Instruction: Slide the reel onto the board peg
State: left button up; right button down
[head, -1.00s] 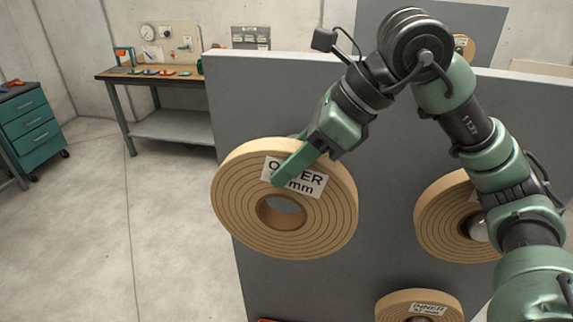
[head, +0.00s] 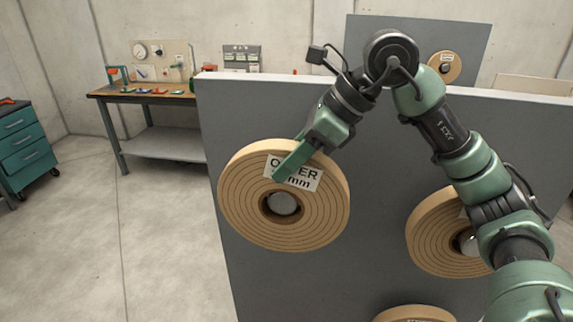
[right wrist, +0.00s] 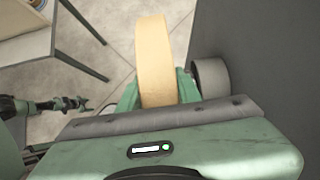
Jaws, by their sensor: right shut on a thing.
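The reel (head: 250,220) is a wide tan ringed disc with a white label reading "OUTER ... mm", part of it covered by a finger. My right gripper (head: 295,160) is shut on its upper rim, one finger across the front face. In the head view the silver rounded end of the board peg (head: 283,203) shows inside the reel's central hole. In the right wrist view the reel (right wrist: 153,60) is edge-on between the fingers, with a grey cylinder (right wrist: 210,78) between it and the board. I cannot tell how far the peg enters the hole. My left gripper (right wrist: 78,104) shows small at the left.
The grey board (head: 375,150) stands upright behind the reel. Another reel (head: 437,235) sits on a peg at the right, and a third (head: 415,314) shows at the bottom edge. A workbench (head: 150,95) and teal drawers (head: 25,150) stand at the left, with open floor between.

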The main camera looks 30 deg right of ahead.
jog(key=shift+w+d+r+p, duration=0.1)
jog(key=shift+w+d+p, duration=0.1)
jog(key=shift+w+d, duration=0.4)
jog(key=shift+w+d+r+p, duration=0.15)
jog(key=shift+w+d, duration=0.25)
jog(key=shift+w, duration=0.35)
jog(key=shift+w+d+f, duration=0.15)
jog(key=shift+w+f, duration=0.05)
jog(key=shift+f, duration=0.15)
jog(key=c, duration=1)
grip_release()
jog(key=shift+c, duration=0.2)
jog(key=shift+o, duration=0.7)
jog(key=shift+s+f, duration=0.1)
jog(key=shift+f, duration=0.1)
jog(key=b+v, duration=0.1)
jog(key=v, duration=0.7)
jog(key=shift+b, duration=0.4)
